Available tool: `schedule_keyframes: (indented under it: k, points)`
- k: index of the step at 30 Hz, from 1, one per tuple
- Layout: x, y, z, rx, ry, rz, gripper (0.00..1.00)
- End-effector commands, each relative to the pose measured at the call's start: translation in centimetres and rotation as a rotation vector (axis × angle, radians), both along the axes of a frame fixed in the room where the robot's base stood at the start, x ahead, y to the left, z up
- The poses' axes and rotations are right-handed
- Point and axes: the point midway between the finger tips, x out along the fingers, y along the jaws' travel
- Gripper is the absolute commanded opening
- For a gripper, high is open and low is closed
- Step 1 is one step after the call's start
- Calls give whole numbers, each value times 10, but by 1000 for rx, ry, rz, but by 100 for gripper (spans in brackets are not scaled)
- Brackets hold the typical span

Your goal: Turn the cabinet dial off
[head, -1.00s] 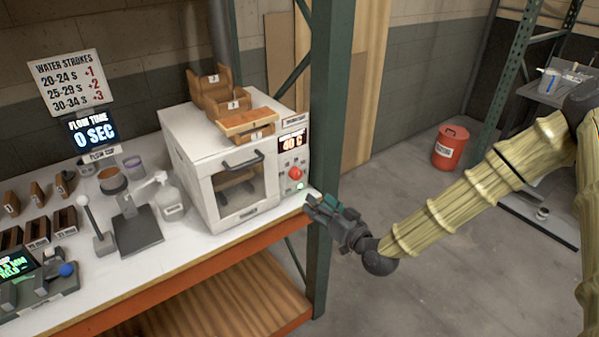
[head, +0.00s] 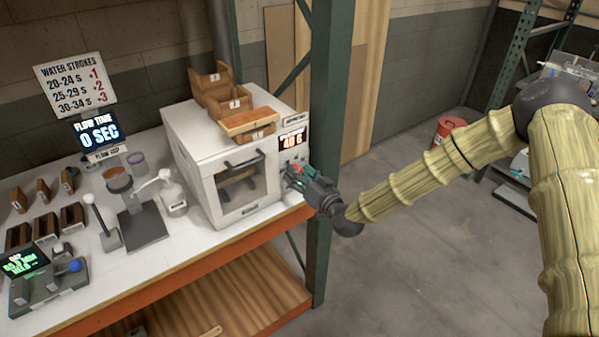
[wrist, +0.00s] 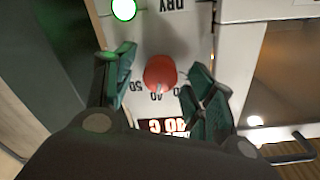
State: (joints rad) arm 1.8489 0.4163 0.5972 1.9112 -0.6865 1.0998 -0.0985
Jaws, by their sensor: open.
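The red cabinet dial (wrist: 160,73) sits on the front panel of the white cabinet (head: 203,145), to the right of its door. Around the dial in the wrist view are printed numbers and the word DRY. A green light (wrist: 123,9) glows near it, and the lit display (wrist: 163,126) is on its other side. My gripper (wrist: 158,85) is open, with one green-padded finger on each side of the dial. I see gaps between fingers and dial, and cannot tell how deep the tips reach. In the head view my gripper (head: 296,175) covers most of the dial.
The cabinet door has a dark handle (head: 244,162) left of my gripper. Wooden trays (head: 248,121) rest on the cabinet top. A green rack post (head: 327,110) stands close behind my gripper.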

Motion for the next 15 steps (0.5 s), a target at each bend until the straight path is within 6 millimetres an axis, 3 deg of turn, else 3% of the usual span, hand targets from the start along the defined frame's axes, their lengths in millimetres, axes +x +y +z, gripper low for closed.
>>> schedule_keyframes:
  k: [10, 15]
  points:
    - [2, 2, -1, 0, 0, 0, 55]
    - [2, 2, 0, 0, 0, 0, 24]
